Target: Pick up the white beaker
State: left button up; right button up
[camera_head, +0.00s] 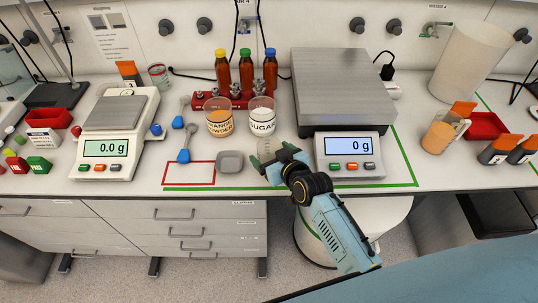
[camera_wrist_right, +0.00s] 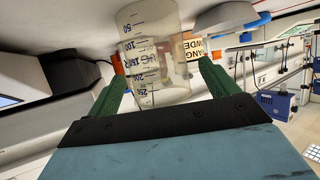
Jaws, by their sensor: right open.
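A clear, whitish beaker (camera_head: 266,148) stands on the bench in front of the sugar tub, partly hidden by my gripper. In the right wrist view this beaker (camera_wrist_right: 155,50) shows blue graduation marks and lies between the two green fingers. My right gripper (camera_head: 276,160) is open, with its fingers on either side of the beaker; a gap shows beside the right finger, and I cannot tell whether the left one touches. My left gripper is not in view.
The sugar tub (camera_head: 262,116) and orange powder tub (camera_head: 219,122) stand just behind. A large scale (camera_head: 349,155) is close on the right. A grey dish (camera_head: 230,162) and blue scoop (camera_head: 185,150) lie left. A small scale (camera_head: 108,147) stands further left.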

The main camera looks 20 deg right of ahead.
jog(key=shift+x, duration=1.05)
jog(key=c, duration=1.1)
jog(key=shift+r, duration=0.15)
